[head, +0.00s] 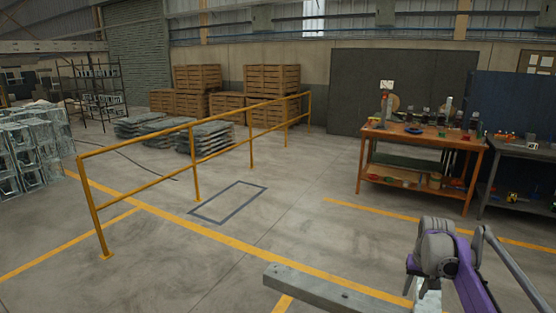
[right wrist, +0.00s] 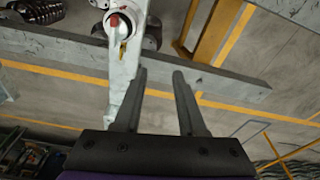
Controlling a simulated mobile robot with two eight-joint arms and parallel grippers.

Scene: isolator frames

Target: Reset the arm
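My right gripper (right wrist: 159,75) is open in the right wrist view, its two grey fingers apart with nothing held between them. A grey beam (right wrist: 65,67) crosses behind the fingertips; I cannot tell whether they touch it. My purple and grey right arm (head: 446,258) is at the lower right of the head view, close to the end of a grey beam (head: 335,287). Beside the left finger in the wrist view is a white upright part with a red knob (right wrist: 113,20). My left gripper is in neither view.
An orange railing (head: 190,128) runs across the left and middle floor. A wooden workbench (head: 422,138) with several items and a dark table (head: 518,152) stand at the right. Metal-framed clear cubes (head: 30,150) are stacked at far left.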

